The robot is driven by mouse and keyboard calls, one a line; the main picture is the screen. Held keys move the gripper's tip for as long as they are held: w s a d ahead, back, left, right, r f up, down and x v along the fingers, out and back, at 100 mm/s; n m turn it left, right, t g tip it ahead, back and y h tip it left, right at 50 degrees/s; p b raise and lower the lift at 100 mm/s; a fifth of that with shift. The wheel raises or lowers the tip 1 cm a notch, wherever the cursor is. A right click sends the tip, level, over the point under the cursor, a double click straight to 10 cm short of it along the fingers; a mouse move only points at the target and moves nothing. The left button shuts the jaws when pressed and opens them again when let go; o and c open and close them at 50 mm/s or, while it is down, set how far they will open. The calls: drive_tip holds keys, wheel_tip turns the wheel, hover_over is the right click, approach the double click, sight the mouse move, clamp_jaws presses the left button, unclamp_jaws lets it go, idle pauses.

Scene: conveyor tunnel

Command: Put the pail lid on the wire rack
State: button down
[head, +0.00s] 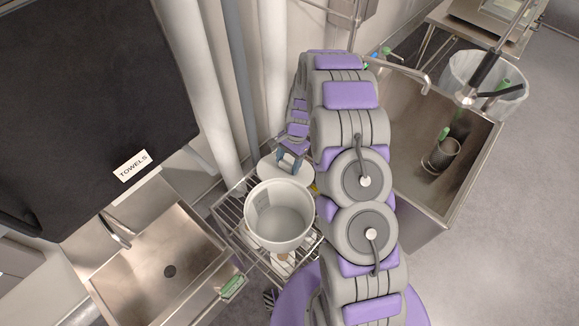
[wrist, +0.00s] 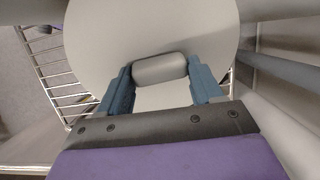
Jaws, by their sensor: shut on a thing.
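The pail lid (wrist: 100,45) is a round pale disc with a grey block-like handle (wrist: 160,70) in its middle. My gripper (wrist: 161,78) is shut on that handle, one blue finger on each side. In the head view, the lid (head: 272,178) shows behind the white pail, with my gripper (head: 291,160) above it. The wire rack (head: 236,210) stands between the two sinks and bears the open white pail (head: 280,216). The rack's wires also show at the left of the wrist view (wrist: 50,72). I cannot tell whether the lid touches the rack.
A steel sink (head: 165,262) is at the left, under a dark towel dispenser (head: 85,90). Another sink (head: 425,130) with a dark cup (head: 442,154) is at the right. Vertical pipes (head: 240,75) run close behind the rack. Small items lie under the pail.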

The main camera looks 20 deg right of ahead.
drive_tip(key=x, duration=0.2)
drive_tip(key=shift+f+b, duration=0.3)
drive_tip(key=shift+d+f, duration=0.15)
drive_tip(key=shift+f, duration=0.1)
drive_tip(key=shift+d+f, duration=0.1)
drive_tip(key=shift+d, duration=0.5)
drive_tip(key=shift+c, duration=1.4)
unclamp_jaws()
drive_tip(key=shift+w+d, duration=0.1)
drive_tip(key=shift+w, duration=0.05)
drive_tip(key=shift+o, duration=0.3)
drive_tip(key=shift+a, duration=0.6)
drive_tip(key=p+v, duration=0.3)
drive_tip(key=v, duration=0.9)
wheel_tip(320, 180, up, 8)
drive_tip(key=n, duration=0.2)
hover_over(291, 166)
drive_tip(key=d, duration=0.2)
drive_tip(key=s+a+r+n+h, duration=0.1)
drive_tip(key=s+a+r+n, duration=0.25)
drive_tip(key=s+r, duration=0.75)
drive_tip(key=s+r+n+h, duration=0.1)
drive_tip(key=s+r+n, duration=0.1)
drive_tip(key=s, duration=1)
drive_tip(key=s+r+n, duration=0.3)
drive_tip(key=s+r, duration=0.1)
drive_tip(key=s, duration=0.7)
drive_tip(key=shift+s+d+n+h, duration=0.35)
drive_tip(key=shift+d+h, duration=0.05)
